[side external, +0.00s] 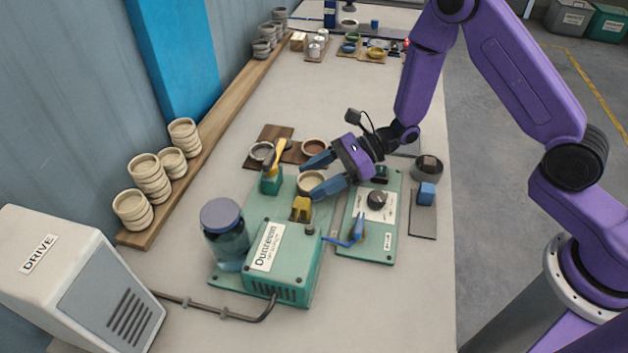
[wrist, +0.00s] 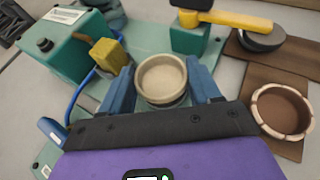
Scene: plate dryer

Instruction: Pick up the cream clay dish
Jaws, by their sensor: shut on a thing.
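The cream clay dish (side external: 311,182) is a small round bowl at the green machine. In the wrist view the dish (wrist: 161,76) sits upright between my two blue fingers. My gripper (side external: 317,175) is shut on it, with one finger at each side; the fingers also show in the wrist view (wrist: 163,88). A darker round edge shows just under the dish, so I cannot tell whether it is resting or lifted.
The green machine (side external: 284,258) has a yellow block (side external: 302,208) and a yellow-handled lever (side external: 277,158) close to the dish. A brown dish (side external: 314,147) stands on a brown board behind. A green control panel (side external: 370,222) is at right. Stacked cream bowls (side external: 150,178) line the left shelf.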

